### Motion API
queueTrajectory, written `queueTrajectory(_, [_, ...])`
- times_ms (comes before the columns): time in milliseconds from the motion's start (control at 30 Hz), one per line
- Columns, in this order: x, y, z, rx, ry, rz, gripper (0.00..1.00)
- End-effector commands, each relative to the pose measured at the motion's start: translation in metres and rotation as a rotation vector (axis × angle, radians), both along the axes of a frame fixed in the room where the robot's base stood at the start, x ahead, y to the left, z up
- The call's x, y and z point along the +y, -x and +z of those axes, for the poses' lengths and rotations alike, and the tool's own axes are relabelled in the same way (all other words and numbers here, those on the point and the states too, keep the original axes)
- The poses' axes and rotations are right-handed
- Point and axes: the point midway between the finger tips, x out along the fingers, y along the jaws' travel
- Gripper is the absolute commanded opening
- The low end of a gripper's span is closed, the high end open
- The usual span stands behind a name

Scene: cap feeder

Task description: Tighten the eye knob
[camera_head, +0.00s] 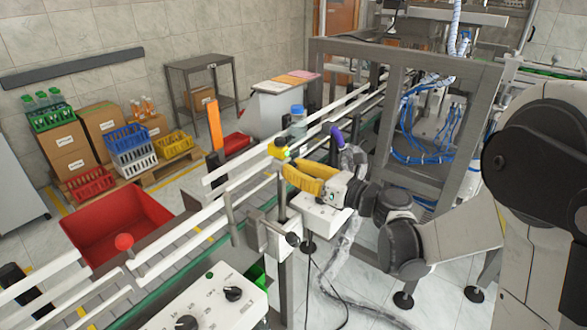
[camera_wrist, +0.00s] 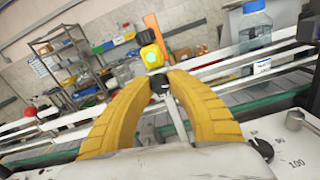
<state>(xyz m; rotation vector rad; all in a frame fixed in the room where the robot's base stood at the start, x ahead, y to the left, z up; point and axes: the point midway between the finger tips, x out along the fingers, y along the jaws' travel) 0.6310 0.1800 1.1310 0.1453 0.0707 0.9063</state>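The yellow sensor eye (camera_wrist: 153,54) with a bright lens stands on the rail side of the conveyor; in the head view the yellow sensor (camera_head: 278,151) is just beyond my gripper (camera_head: 287,168). In the wrist view a small black knob-like part (camera_wrist: 159,84) shows below the eye, on a grey bracket. My gripper (camera_wrist: 155,82) has its two yellow fingers parted, with their tips on either side of this black part. I cannot tell whether they touch it. In the head view the fingers hide the knob.
A clear bottle with a blue cap (camera_head: 297,117) stands on the conveyor close by. White guide rails (camera_head: 240,175) run along the belt. A white control box (camera_head: 321,213) lies under my gripper, and a grey machine frame (camera_head: 345,75) stands behind it.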

Motion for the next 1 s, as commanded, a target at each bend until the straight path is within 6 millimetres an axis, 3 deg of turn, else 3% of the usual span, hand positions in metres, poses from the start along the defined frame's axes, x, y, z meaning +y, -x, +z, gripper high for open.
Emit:
queueTrajectory(667, [-0.0001, 0.0002, -0.0004, -0.051, 0.041, 0.0, 0.0])
queueTrajectory(1000, [-0.0003, -0.0001, -0.0009, -0.219, 0.172, 0.0, 0.0])
